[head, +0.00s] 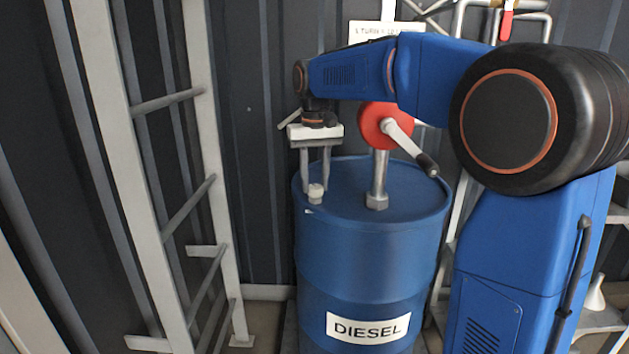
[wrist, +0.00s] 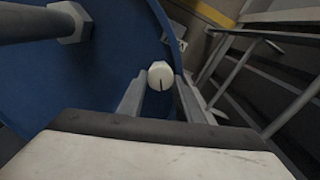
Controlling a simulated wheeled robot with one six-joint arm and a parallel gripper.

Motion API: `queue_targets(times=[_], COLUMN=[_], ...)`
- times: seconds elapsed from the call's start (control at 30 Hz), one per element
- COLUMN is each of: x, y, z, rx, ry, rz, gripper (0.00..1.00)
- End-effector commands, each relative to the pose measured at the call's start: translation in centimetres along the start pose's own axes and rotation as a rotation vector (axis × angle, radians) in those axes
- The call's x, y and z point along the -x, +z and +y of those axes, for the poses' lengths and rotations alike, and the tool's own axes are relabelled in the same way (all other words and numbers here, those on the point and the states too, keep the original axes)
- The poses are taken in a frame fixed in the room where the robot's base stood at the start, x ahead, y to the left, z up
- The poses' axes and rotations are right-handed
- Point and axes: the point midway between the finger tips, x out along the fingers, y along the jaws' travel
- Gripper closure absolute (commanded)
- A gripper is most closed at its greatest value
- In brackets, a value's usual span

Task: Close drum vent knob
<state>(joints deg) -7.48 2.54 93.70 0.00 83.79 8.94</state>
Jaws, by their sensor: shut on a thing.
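The drum vent knob (head: 316,193) is a small pale cap on top of the blue diesel drum (head: 340,250), near its left front rim. In the wrist view the knob (wrist: 161,75) is a round white cap with a dark line across its face. My gripper (head: 315,187) points down over the drum, its two grey fingers reaching to the knob. In the wrist view the fingertips (wrist: 160,80) sit on either side of the knob, shut on it.
A red hand pump (head: 378,125) with a crank handle (head: 412,147) stands on the drum, right of my gripper. A grey ladder frame (head: 165,190) stands left of the drum. A white sign hangs on the dark wall behind.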

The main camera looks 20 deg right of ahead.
Motion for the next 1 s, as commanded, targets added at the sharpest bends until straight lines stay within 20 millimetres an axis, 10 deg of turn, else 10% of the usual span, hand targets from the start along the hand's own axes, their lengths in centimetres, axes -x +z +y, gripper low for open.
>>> queue_targets(times=[1.0], x=[0.08], y=[0.01], z=[0.23], rx=[-0.564], ry=[-0.001], rz=[0.003], gripper=[0.91])
